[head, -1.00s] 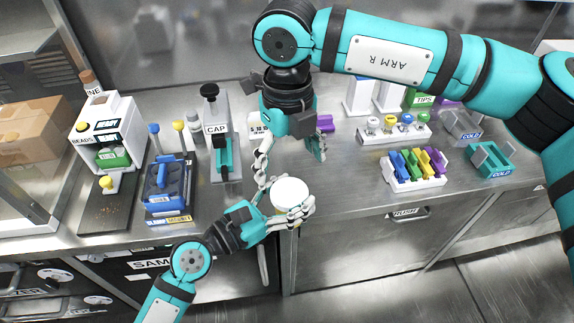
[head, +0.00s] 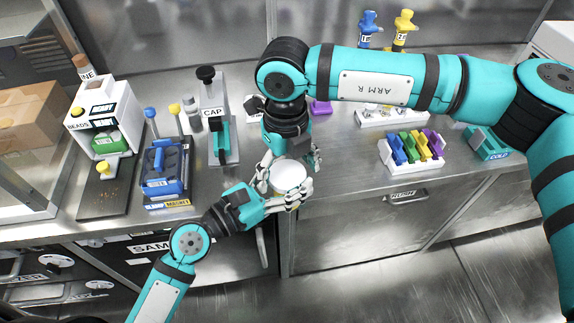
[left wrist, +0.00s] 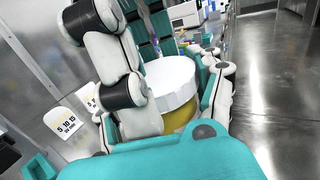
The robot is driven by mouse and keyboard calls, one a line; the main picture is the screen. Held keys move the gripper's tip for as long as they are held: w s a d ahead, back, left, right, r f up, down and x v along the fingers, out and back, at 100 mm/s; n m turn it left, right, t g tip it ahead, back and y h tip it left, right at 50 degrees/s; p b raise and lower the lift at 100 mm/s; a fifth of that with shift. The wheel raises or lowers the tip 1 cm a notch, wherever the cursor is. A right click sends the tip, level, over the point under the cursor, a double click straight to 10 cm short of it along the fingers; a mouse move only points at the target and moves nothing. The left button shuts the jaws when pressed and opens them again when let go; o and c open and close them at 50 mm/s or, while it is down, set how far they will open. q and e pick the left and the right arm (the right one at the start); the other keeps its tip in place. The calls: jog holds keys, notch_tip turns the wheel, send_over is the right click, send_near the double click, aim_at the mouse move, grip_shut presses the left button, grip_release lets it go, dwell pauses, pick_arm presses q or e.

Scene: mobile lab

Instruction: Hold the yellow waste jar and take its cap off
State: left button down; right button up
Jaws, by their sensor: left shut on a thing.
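The yellow waste jar (left wrist: 178,119) has its wide white cap (head: 288,177) on. It is upright near the bench's front edge. The cap also shows in the left wrist view (left wrist: 169,84), with a band of yellow below it. My left gripper (head: 284,199) is shut around the jar's body, below the cap. My right gripper (head: 289,162) points down just behind and over the cap, its fingers spread to either side. The right fingers' tips are partly hidden, and I cannot tell whether they touch the cap.
A CAP stand (head: 219,140), a blue rack (head: 165,172) and a bead dispenser (head: 103,117) stand to the left. A white rack of coloured clips (head: 412,151) stands to the right. The steel bench (head: 345,160) is clear between jar and clip rack.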

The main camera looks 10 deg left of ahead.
jog(key=c, duration=1.1)
jog(key=shift+n, duration=1.7)
jog(key=o, duration=1.3)
jog(key=shift+r, duration=0.1)
